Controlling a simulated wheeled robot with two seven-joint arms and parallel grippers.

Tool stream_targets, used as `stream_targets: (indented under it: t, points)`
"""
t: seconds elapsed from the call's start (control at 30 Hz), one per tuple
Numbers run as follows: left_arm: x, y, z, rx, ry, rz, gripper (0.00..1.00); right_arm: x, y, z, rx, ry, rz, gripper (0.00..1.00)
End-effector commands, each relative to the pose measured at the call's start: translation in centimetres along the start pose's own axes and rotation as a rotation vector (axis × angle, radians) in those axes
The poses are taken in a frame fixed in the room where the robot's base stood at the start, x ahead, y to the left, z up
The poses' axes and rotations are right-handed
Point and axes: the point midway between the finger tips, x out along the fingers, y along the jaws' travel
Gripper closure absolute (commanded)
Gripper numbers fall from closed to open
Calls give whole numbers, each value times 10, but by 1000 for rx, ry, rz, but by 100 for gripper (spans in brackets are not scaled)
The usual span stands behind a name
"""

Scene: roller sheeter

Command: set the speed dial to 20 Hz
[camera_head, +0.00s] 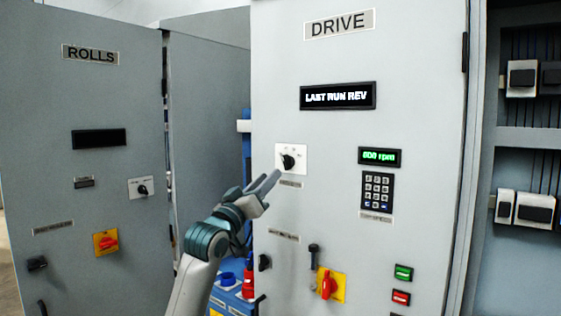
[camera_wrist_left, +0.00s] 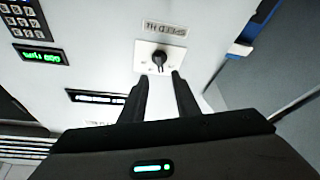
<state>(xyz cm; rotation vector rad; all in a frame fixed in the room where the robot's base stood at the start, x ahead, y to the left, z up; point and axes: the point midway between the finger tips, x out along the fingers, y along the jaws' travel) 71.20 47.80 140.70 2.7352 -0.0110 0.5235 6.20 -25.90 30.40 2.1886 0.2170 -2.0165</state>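The speed dial (camera_head: 288,161) is a black knob on a white square plate on the DRIVE cabinet door. It also shows in the left wrist view (camera_wrist_left: 160,57), beside a label that reads SPEED HZ upside down. The scale marks are too small to read. My left gripper (camera_head: 270,181) is just below and in front of the dial plate. In the left wrist view its two dark fingers (camera_wrist_left: 160,80) stand apart, with nothing between them and the knob just beyond their tips. I cannot see contact. My right gripper is not in view.
A lit display (camera_head: 338,96) reads LAST RUN REV. A green rpm readout (camera_head: 380,157) and a keypad (camera_head: 377,191) are right of the dial. Below are a red rotary switch (camera_head: 328,285) and green (camera_head: 403,272) and red (camera_head: 401,297) buttons. The ROLLS cabinet (camera_head: 50,140) stands left.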

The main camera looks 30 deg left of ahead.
Motion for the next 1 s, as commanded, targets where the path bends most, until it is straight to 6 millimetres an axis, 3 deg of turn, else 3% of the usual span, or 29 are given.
stream_targets:
  t: [0.2, 0.43, 0.9, 0.93, 1.0]
  points:
    - [42, 1, -4, -3, 0, -1, 71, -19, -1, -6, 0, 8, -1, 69]
    - [71, 1, -2, -1, 0, 0, 71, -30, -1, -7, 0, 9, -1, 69]
    - [81, 0, 0, 0, 0, 0, 71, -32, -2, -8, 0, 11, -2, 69]
    - [81, 0, 0, 0, 0, 0, 74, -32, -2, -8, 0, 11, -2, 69]
    - [81, 0, 0, 0, 0, 0, 90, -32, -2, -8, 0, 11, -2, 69]
